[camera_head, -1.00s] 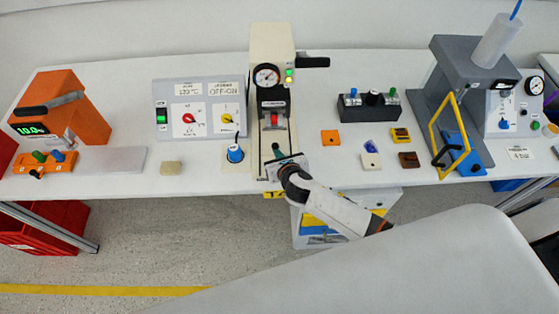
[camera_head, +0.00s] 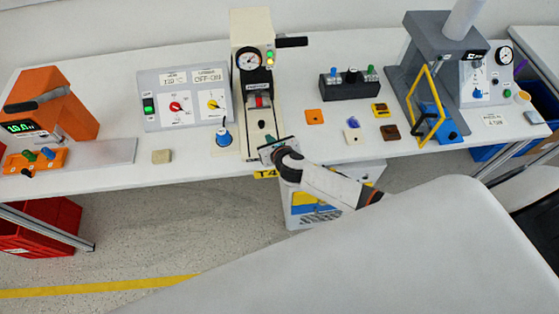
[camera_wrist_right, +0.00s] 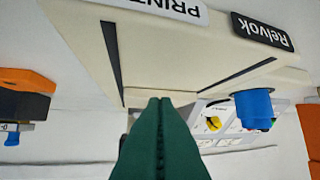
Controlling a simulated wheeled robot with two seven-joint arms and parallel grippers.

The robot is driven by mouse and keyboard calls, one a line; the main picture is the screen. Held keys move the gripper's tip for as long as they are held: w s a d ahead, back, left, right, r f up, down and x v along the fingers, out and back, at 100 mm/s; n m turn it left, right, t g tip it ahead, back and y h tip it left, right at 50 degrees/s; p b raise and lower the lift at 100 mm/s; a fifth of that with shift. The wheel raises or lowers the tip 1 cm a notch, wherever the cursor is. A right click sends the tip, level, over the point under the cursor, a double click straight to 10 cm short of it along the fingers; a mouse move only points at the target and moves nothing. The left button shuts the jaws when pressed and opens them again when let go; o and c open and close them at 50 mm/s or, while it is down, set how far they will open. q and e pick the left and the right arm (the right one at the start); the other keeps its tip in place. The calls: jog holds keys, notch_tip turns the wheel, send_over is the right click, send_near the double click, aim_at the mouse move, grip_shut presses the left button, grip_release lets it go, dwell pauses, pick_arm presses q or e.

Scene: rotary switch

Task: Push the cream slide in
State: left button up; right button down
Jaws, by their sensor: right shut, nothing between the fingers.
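The cream press (camera_head: 250,28) stands at the middle of the table, with a gauge and lights on its column. A cream slide (camera_head: 257,134) appears to lie low at its front, below a red part; its exact outline is hard to tell. My right gripper (camera_head: 266,140) is at the front end of the press base. Its green fingers (camera_wrist_right: 160,130) are shut and empty, pointing at the cream front face (camera_wrist_right: 158,97) in the wrist view. Whether they touch it I cannot tell. My left gripper is not in view.
A blue knob (camera_head: 223,137) stands just left of the press base, before a grey switch panel (camera_head: 182,98). Small blocks, including an orange one (camera_head: 314,117), lie to the right. A grey press with a yellow frame (camera_head: 426,100) stands further right.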

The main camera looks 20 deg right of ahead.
jog(key=v, duration=0.3)
jog(key=shift+s+a, duration=0.1)
jog(key=shift+a, duration=0.15)
jog(key=shift+s+d, duration=0.1)
jog(key=shift+s, duration=0.2)
jog(key=v, duration=0.3)
jog(key=shift+d, duration=0.2)
jog(key=s+d+f+m+g+b, duration=0.25)
jog(key=s+f+m, duration=0.45)
jog(key=f, duration=0.5)
jog(key=s+d+f+m+g+b, duration=0.1)
jog(key=s+d+f+m+g, duration=0.2)
jog(key=s+f+m, duration=0.6)
pick_arm(q)
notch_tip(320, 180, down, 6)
jog(key=b, duration=0.2)
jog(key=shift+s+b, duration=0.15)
jog(key=shift+b, duration=0.25)
pick_arm(e)
jog(key=s+f+m+g, duration=0.2)
jog(key=s+f+m, duration=0.6)
jog(key=s, duration=0.4)
jog(key=s+a+f+m+g, duration=0.1)
jog(key=s+f+m+g, duration=0.2)
jog(key=s+f+m, duration=0.6)
jog(key=s+f, duration=0.2)
jog(key=s, duration=0.2)
